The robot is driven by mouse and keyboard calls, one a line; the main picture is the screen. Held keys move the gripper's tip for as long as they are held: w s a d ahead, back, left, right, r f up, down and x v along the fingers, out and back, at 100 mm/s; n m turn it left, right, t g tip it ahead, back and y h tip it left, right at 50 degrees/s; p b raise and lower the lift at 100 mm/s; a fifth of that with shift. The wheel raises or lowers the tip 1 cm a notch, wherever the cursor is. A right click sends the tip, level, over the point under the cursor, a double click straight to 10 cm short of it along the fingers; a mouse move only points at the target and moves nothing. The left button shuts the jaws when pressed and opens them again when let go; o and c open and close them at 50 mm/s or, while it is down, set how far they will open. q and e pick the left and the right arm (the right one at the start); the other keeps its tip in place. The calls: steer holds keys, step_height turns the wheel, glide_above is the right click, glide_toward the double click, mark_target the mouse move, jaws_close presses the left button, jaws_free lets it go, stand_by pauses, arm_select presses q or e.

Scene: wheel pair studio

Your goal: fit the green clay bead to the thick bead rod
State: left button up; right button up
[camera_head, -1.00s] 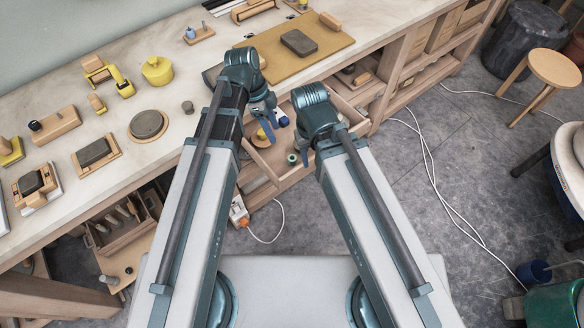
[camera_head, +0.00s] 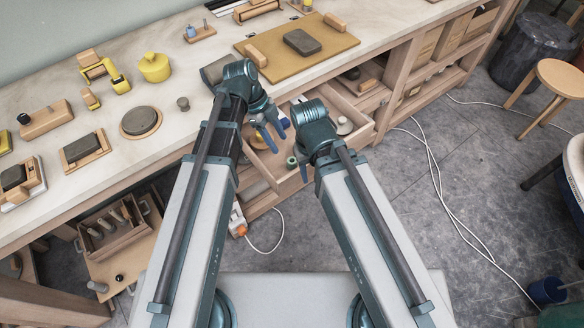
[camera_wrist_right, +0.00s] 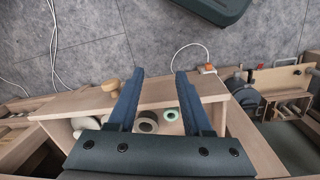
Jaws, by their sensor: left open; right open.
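The green clay bead (camera_head: 291,162) lies in the open drawer (camera_head: 262,198) under the bench; in the right wrist view it is a pale green ring (camera_wrist_right: 170,115) beside a grey ring (camera_wrist_right: 147,122). My left gripper (camera_head: 271,131) hangs over the drawer, open, with nothing seen between its fingers. My right gripper (camera_wrist_right: 157,74) is open above the drawer, its fingers on either side of the rings, touching neither. I cannot tell for sure which upright piece is the thick bead rod.
The bench (camera_head: 190,118) holds a yellow pot (camera_head: 154,67), several wooden blocks and a tan board (camera_head: 330,50). A wooden rack with pegs (camera_head: 112,229) stands at lower left. A wooden knob (camera_wrist_right: 112,86) sticks up at the drawer front. White cables cross the floor at right.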

mark_target(290, 158)
arm_select(q)
steer(key=b+x, duration=0.2)
steer(key=x, duration=0.1)
steer(key=shift+a, duration=0.1)
steer(key=shift+d+b+x, duration=0.25)
steer(key=shift+b+x, duration=0.95)
steer(key=shift+x, duration=0.25)
steer(key=shift+d+b+x, duration=0.25)
steer(key=shift+b+x, duration=0.9)
steer(key=shift+x, duration=0.3)
steer(key=shift+r, duration=0.3)
arm_select(e)
step_height(290, 158, down, 8)
steer(key=shift+r, duration=0.2)
arm_select(q)
jaws_close()
